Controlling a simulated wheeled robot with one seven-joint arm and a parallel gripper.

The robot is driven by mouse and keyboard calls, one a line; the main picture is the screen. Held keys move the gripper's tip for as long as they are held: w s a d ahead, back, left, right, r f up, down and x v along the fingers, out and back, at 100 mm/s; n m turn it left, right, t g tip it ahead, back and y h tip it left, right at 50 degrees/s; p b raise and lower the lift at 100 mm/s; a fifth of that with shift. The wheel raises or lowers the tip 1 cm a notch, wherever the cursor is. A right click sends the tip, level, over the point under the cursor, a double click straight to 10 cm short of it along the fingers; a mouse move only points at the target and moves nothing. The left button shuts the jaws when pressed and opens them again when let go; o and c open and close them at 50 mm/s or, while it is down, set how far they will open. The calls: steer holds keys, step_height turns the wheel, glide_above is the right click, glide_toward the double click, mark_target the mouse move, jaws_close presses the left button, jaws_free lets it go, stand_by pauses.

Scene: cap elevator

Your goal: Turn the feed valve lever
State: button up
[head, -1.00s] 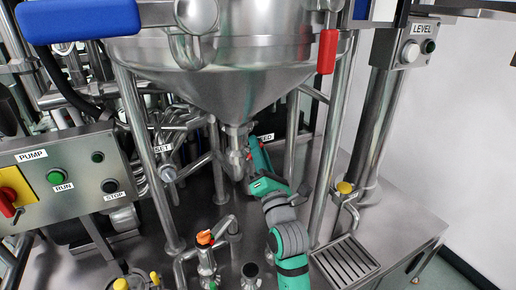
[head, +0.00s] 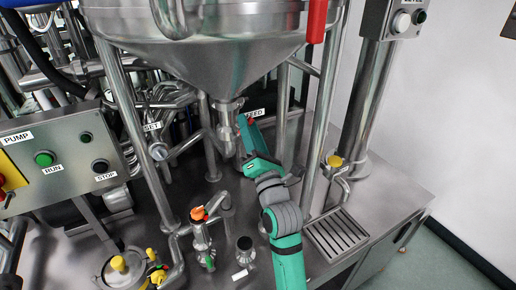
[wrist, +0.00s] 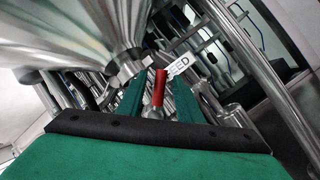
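The feed valve lever has a red grip (wrist: 159,88), which stands upright in the wrist view beside a white label ending in "ED". Only a small red spot of it (head: 250,121) shows in the head view, below the cone-bottomed tank and by the FEED label (head: 257,112). My gripper (wrist: 157,92) has its two green fingers apart, one on each side of the red grip, with gaps visible. I cannot tell how far the fingertips reach past the lever. In the head view my gripper (head: 245,130) is partly hidden by its own body.
The steel tank (head: 205,45) hangs above my gripper, with its outlet pipe (head: 226,125) close on the left. Steel legs (head: 325,110) stand around it. An orange-topped valve (head: 198,214) and a drain grate (head: 338,234) are nearer. The pump panel (head: 65,160) is at left.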

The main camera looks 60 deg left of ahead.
steer(key=v, duration=0.9)
steer(key=shift+d, duration=0.25)
steer(key=shift+w, duration=0.1)
